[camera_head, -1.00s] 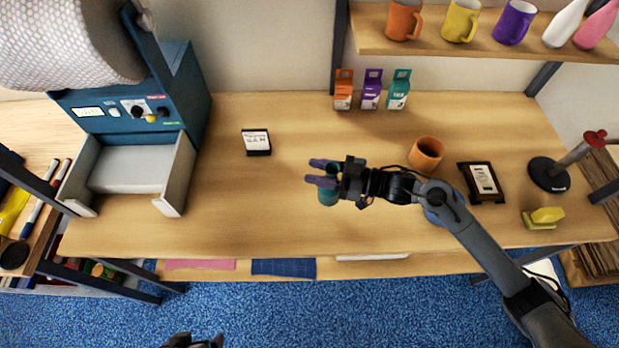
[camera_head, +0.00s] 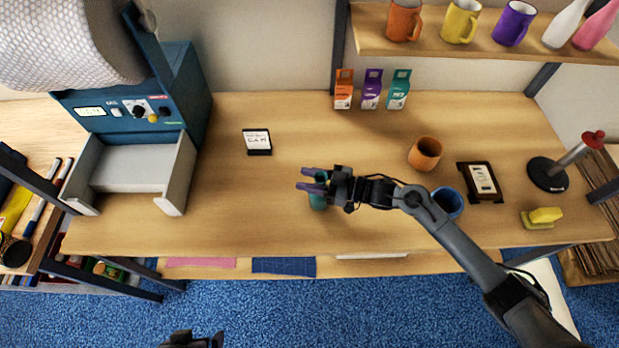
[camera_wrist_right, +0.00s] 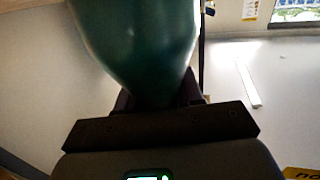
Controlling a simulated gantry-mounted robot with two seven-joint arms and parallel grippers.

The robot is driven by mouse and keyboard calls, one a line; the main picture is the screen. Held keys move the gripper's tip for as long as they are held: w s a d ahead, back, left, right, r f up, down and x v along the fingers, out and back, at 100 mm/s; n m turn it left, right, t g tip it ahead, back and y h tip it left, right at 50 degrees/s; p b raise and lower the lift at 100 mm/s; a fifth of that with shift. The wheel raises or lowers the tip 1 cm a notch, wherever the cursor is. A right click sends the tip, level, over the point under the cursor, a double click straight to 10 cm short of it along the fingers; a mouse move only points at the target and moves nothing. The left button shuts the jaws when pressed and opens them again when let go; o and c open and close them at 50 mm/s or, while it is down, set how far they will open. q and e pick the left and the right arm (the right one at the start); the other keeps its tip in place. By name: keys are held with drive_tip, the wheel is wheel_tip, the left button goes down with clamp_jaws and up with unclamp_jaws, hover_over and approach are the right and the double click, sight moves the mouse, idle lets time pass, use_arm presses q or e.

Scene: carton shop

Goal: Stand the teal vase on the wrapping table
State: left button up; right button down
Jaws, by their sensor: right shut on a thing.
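The teal vase (camera_head: 318,201) is between the fingers of my right gripper (camera_head: 313,181), over the front middle of the wrapping table (camera_head: 230,222). The fingers hide part of it in the head view. In the right wrist view the vase (camera_wrist_right: 143,45) is large and dark green, running out of the top of the picture, with the gripper shut on it. I cannot tell whether its base touches the table. Only a dark bit of my left gripper (camera_head: 193,341) shows at the bottom edge of the head view, so its jaws are unclear.
An orange cup (camera_head: 425,153), a blue cup (camera_head: 449,202) and a dark-framed plaque (camera_head: 481,181) stand to the right. A small card stand (camera_head: 257,142) is to the left, beside the blue machine (camera_head: 140,110). Several small cartons (camera_head: 371,90) line the back. Table between card stand and vase is clear.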

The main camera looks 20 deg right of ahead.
drive_tip(key=c, duration=0.7)
unclamp_jaws()
drive_tip(key=shift+f, duration=0.1)
